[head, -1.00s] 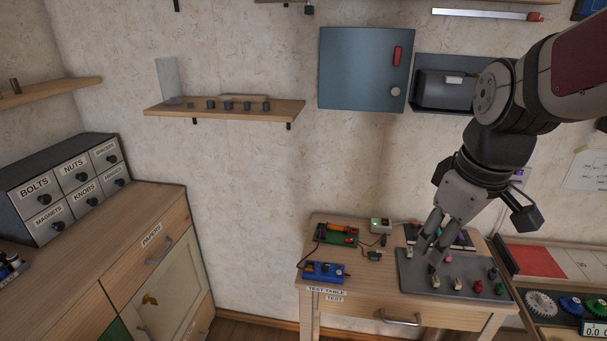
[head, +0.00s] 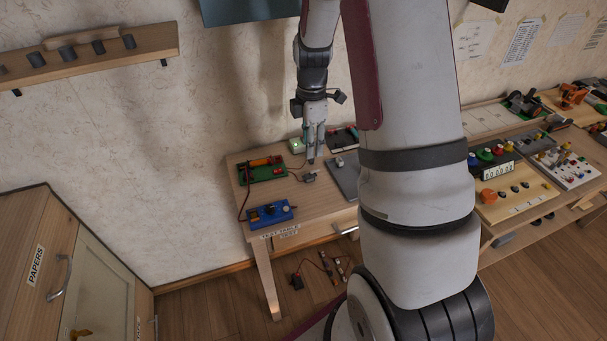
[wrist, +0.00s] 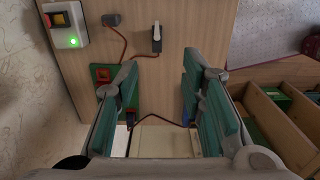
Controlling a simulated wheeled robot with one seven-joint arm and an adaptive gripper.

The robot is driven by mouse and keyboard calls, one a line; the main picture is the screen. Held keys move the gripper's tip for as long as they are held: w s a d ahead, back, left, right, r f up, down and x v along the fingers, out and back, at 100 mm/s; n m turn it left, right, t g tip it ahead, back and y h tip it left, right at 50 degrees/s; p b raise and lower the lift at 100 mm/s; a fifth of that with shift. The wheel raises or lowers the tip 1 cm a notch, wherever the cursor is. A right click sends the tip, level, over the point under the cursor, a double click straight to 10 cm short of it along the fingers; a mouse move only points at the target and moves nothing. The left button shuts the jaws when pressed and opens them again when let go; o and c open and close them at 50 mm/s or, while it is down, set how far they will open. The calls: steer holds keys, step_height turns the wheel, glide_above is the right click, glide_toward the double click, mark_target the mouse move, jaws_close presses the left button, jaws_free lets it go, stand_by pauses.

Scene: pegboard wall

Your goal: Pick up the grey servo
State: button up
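My gripper (head: 314,156) points down over the table, just behind the servo in the head view. The wrist view shows its green-padded fingers (wrist: 160,75) wide apart, with nothing between them. The servo lies beyond the fingertips. The exact height gap cannot be told.
A dark wired part (wrist: 110,19) lies near the servo. Around stand a green board (head: 264,170), a blue board (head: 269,214), a white box with a green light (wrist: 62,22) and a grey mat (head: 342,180). My arm hides the table's right side.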

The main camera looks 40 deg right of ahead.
glide_above(308, 175)
steer(key=f, duration=0.6)
steer(key=shift+s, duration=0.25)
steer(key=shift+w+f, duration=0.15)
steer(key=shift+f, duration=1.2)
steer(key=shift+w+f, duration=0.1)
steer(key=shift+f, duration=1.25)
jaws_close()
